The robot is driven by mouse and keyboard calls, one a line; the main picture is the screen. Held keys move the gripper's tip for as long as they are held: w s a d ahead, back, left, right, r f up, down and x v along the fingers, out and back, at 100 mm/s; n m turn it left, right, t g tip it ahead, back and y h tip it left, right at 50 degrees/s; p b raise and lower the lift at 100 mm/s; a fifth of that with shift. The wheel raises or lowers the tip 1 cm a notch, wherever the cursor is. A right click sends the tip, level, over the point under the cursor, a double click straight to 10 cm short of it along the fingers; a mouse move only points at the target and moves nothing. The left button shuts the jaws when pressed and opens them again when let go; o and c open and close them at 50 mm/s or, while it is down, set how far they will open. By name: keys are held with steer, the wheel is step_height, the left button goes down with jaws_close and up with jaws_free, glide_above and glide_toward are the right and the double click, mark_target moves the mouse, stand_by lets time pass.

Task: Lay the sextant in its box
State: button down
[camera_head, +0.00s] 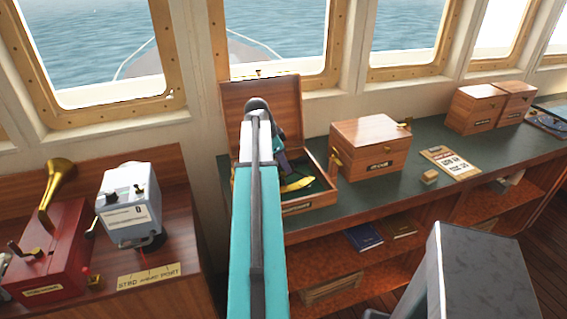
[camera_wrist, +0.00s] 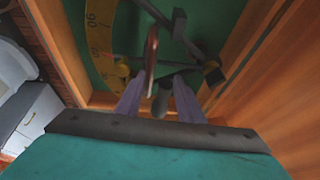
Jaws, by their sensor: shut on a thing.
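The sextant's open wooden box (camera_head: 310,208) stands on the green counter with its lid raised at the back. The sextant (camera_head: 298,184) shows as a yellow arc inside the box's outline. In the wrist view, the sextant's yellow scale arc (camera_wrist: 99,40) and dark frame lie over the green lining, between the wooden walls (camera_wrist: 245,50). My gripper (camera_wrist: 158,97) is shut on the sextant near its brown handle, inside or just above the box. I cannot tell whether the sextant touches the lining. My arm hides the box's left part in the head view.
A closed wooden box (camera_head: 369,150) stands right of the open one, with a small block (camera_head: 429,176) and a clipboard (camera_head: 450,162) beyond. More boxes (camera_head: 477,108) stand farther right. A red device (camera_head: 50,245) and a white device (camera_head: 130,205) are at left. Windows rise behind.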

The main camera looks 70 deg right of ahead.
stand_by(0.3)
steer(key=c, duration=1.1)
jaws_free()
steer(key=shift+r, duration=0.1)
steer(key=shift+b+v, duration=1.65)
steer(key=shift+v, duration=5.2)
